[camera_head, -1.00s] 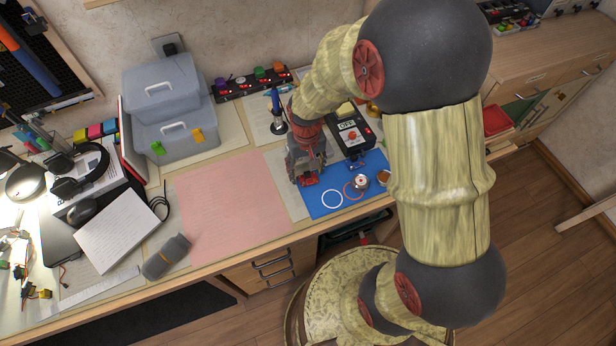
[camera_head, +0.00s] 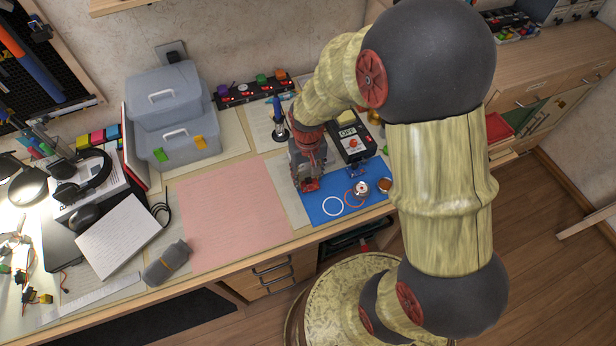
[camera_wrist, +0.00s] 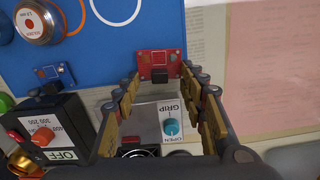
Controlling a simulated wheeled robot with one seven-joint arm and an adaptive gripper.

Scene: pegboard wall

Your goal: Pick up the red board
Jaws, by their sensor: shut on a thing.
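The red board (camera_wrist: 160,66) is a small red circuit board with a dark connector at its near edge. In the wrist view it sits between the fingertips of my gripper (camera_wrist: 160,76), which is shut on it. In the head view my gripper (camera_head: 309,182) points down at the left edge of the blue mat (camera_head: 318,213), and the red board (camera_head: 310,187) shows only partly under the fingers. I cannot tell whether the board touches the mat or is slightly above it.
A black box marked OFF (camera_head: 351,136) stands behind. A pink sheet (camera_head: 235,215) lies to the left, flat and clear.

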